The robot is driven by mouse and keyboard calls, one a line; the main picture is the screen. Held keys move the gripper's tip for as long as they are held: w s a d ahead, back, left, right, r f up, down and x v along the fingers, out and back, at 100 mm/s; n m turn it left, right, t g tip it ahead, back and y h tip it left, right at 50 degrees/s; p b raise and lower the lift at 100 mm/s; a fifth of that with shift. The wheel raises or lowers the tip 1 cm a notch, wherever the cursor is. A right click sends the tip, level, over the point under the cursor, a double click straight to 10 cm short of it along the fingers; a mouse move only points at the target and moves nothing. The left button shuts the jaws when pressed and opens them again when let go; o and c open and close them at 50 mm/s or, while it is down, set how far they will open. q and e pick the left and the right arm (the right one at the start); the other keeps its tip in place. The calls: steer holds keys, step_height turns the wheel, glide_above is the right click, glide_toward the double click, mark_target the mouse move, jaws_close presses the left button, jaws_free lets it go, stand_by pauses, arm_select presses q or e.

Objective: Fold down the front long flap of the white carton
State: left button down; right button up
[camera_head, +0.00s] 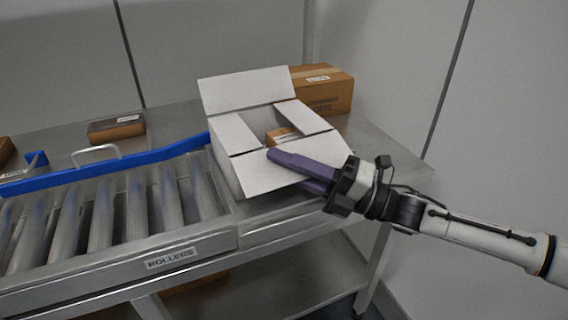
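The white carton (226,170) stands open at the right end of the roller table. Its back long flap (245,90) stands up. Its two short flaps, left (236,133) and right (302,117), lean in over the opening. The front long flap (262,176) slopes outward toward me. A brown item (281,135) shows inside. My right gripper (283,166) reaches in from the right with purple fingers apart. The upper finger lies across the front flap; the lower one shows at its outer edge, its tip partly hidden. I cannot tell whether they touch the flap. My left gripper is out of view.
A brown cardboard box (325,92) stands behind the carton. Metal rollers (135,205) and a blue rail (150,152) run to the left. A small brown box (116,128) lies behind the rail. Bare metal table (385,150) is right of the carton.

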jaws_close()
stand_by(1.4)
